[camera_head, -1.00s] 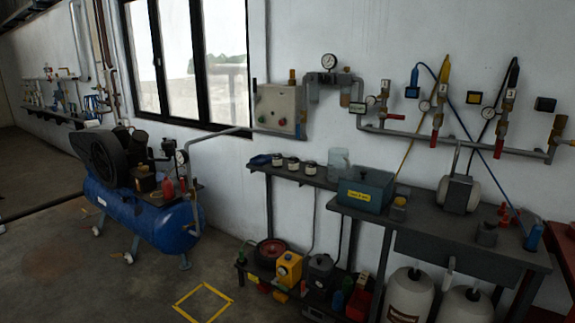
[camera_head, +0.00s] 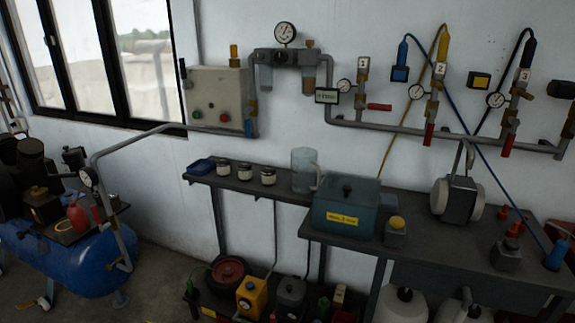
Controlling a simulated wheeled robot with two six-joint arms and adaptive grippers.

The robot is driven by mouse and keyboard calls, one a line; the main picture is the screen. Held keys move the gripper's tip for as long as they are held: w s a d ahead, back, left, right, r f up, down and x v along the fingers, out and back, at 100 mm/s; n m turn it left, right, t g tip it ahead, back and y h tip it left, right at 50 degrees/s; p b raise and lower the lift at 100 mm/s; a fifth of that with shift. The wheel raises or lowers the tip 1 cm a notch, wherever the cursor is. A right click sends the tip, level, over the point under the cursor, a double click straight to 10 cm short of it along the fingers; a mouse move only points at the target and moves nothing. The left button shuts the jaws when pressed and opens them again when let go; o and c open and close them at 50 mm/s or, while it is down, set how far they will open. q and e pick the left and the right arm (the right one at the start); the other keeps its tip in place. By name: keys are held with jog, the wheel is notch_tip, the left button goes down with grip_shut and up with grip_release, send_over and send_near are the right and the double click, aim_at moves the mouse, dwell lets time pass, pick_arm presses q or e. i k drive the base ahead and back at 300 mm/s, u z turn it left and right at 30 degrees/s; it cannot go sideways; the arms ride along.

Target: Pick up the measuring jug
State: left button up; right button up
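The measuring jug (camera_head: 303,171) is a clear, pale blue vessel with a handle on its right side. It stands upright on the narrow dark wall shelf (camera_head: 240,184), at the shelf's right end. The teal box (camera_head: 345,212) with a yellow label stands just in front and to the right of it and hides part of its lower right side. Neither of my grippers shows in the head view.
Several small jars (camera_head: 245,172) and a blue tray (camera_head: 200,166) stand left of the jug. The dark workbench (camera_head: 420,245) extends right, bearing a bench grinder (camera_head: 458,196). The blue compressor (camera_head: 75,262) stands at left. Pipes and gauges (camera_head: 285,33) line the wall above.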

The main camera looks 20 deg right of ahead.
aim_at(304, 167)
jog(key=z, duration=0.4)
jog(key=i, duration=1)
jog(key=z, duration=0.8)
